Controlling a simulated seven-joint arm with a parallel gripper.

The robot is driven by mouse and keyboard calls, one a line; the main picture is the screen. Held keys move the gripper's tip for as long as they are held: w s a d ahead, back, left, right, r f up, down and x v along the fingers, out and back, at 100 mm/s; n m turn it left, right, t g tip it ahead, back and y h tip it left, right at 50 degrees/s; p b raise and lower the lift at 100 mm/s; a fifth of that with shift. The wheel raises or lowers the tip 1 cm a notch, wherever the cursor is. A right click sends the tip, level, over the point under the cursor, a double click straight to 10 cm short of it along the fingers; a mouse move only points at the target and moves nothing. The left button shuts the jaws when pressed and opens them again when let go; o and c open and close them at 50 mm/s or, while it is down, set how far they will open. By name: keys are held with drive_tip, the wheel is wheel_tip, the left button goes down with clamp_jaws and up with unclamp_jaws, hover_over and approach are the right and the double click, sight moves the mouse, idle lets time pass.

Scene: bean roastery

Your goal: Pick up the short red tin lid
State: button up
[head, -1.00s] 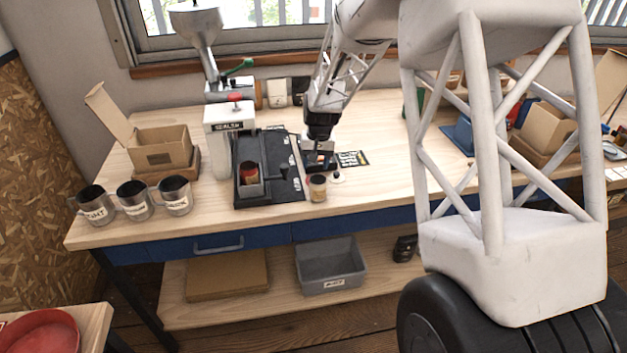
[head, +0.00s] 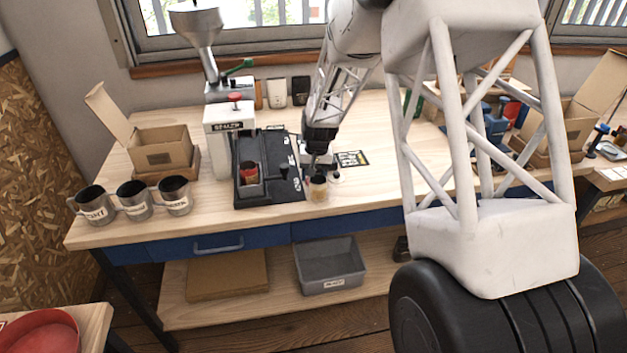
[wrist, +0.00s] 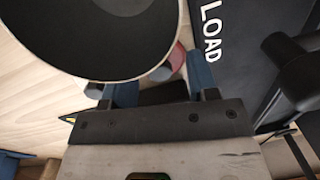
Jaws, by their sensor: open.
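In the wrist view, a small red piece (wrist: 174,58), likely the short red tin lid, shows between my fingers, mostly hidden behind a large round dark-topped tin (wrist: 100,78) with a pale rim. I cannot make out this red piece in the head view. My gripper (wrist: 163,88) is open, its blue fingers either side of the red edge; I cannot tell whether they touch it. In the head view my gripper (head: 318,168) is low at the bench front, just behind a small tin (head: 318,190).
A black tray (head: 272,190) beside the sealing machine (head: 222,140) holds a grey holder with a red-banded tin (head: 249,173). Metal mugs (head: 135,203) and an open carton (head: 160,150) stand at left.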

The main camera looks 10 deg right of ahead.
drive_tip(key=c, duration=1)
drive_tip(key=shift+r, duration=0.1)
drive_tip(key=shift+r, duration=4.9)
drive_tip(key=shift+s+a+r, duration=0.15)
drive_tip(key=shift+a+r, duration=1)
drive_tip(key=shift+a, duration=2.1)
drive_tip(key=shift+s+a+r, duration=0.15)
drive_tip(key=shift+a+r, duration=0.95)
drive_tip(key=shift+a, duration=2.2)
drive_tip(key=shift+s+a+r, duration=0.15)
drive_tip(key=shift+a+r, duration=1)
drive_tip(key=shift+a, duration=2.1)
